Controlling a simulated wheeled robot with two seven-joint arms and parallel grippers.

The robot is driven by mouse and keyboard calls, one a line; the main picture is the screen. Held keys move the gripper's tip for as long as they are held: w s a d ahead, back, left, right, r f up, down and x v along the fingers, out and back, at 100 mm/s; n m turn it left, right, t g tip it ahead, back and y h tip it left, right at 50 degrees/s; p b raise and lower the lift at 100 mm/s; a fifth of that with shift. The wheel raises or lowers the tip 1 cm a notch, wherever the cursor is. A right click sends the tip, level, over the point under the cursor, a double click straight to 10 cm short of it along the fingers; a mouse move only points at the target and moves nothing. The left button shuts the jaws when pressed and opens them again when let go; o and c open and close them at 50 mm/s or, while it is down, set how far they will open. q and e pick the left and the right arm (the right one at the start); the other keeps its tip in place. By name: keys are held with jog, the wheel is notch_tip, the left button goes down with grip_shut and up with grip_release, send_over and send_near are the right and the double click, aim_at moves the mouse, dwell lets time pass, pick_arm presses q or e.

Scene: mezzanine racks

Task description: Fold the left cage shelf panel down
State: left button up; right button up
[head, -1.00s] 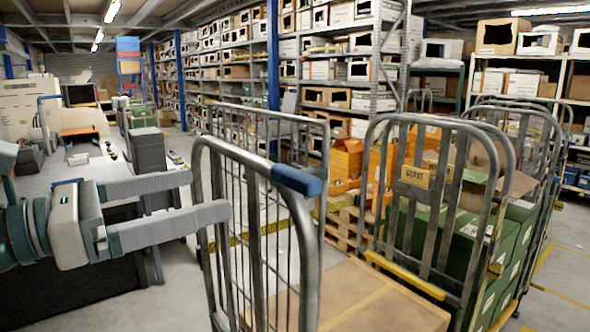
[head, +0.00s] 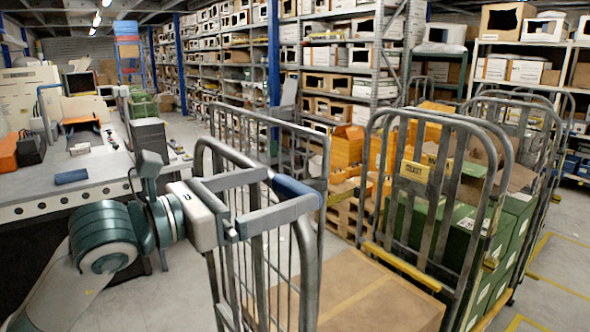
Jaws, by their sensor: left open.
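The left barred panel (head: 247,262) of the near roll cage stands upright, made of grey tube with thin bars. A blue sleeve (head: 297,187) wraps its curved top rail. My left gripper (head: 293,187) is open at this rail, one finger on the far side and one on the near side, with the sleeve between the fingertips. I cannot tell whether the fingers touch it. The near finger hides part of the rail. The panel's lower end is out of frame. My right gripper is not in view.
A tan cardboard-like surface (head: 365,298) lies low inside the cage. A grey workbench (head: 75,190) stands at left.

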aim_at(293, 183)
pick_arm(q)
jog(key=shift+p+x, duration=0.75)
jog(key=shift+x, duration=1.6)
jog(key=shift+c, duration=0.6)
jog(key=c, duration=1.3)
jog(key=shift+o, duration=0.2)
